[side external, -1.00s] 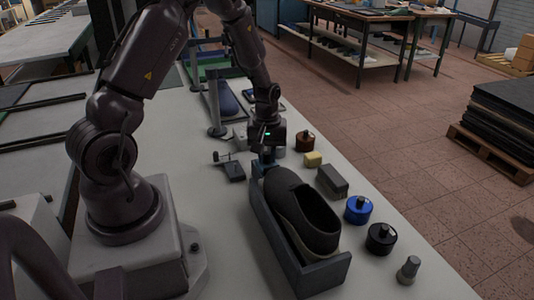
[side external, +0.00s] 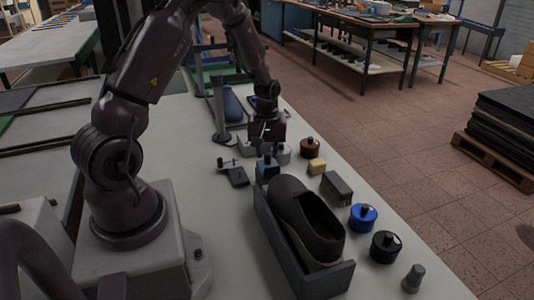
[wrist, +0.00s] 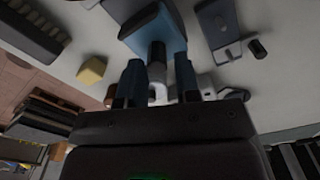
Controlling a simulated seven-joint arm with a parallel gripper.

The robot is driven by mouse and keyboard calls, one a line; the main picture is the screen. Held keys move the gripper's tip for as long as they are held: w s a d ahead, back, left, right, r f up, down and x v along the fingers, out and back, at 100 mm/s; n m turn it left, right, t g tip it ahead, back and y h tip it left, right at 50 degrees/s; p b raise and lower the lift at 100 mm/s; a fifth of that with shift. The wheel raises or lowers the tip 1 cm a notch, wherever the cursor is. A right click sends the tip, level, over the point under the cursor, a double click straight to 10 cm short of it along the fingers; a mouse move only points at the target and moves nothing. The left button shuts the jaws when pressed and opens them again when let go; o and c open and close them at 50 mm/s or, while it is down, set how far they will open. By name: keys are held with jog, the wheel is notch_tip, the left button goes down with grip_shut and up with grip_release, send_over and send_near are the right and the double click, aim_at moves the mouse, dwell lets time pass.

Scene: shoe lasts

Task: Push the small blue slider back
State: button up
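A small blue block (side external: 267,169), which looks like the slider, sits by the far end of the grey tray (side external: 275,245) in the side view. A dark shoe (side external: 296,212) lies in that tray. In the wrist view the blue block (wrist: 151,22) is at the top centre, with a dark post at its lower edge. My gripper (side external: 267,150) is just above and behind the block. In the wrist view my gripper (wrist: 158,75) has its two fingers apart, the post showing between them. I cannot tell whether either finger touches the block.
A yellow block (side external: 317,166), a dark grey block (side external: 336,188), a brown round tin (side external: 309,148), a blue tin (side external: 362,217) and a black tin (side external: 385,246) stand right of the tray. A small grey clamp-like piece (side external: 236,175) lies left of the block.

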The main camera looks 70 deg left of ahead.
notch_tip(320, 180, up, 12)
dwell(0.3)
jog(key=shift+f, duration=0.1)
jog(key=s+d+r+m+t, duration=0.2)
jog(key=s+d+r+m, duration=0.4)
jog(key=d, duration=0.4)
jog(key=s+d+r+m+t, duration=0.3)
jog(key=s+d+r+m, duration=0.4)
jog(key=d, duration=0.4)
jog(key=shift+d+r+m+t, duration=0.2)
jog(key=shift+r+m+t, duration=0.1)
jog(key=shift+r, duration=0.3)
dwell(0.6)
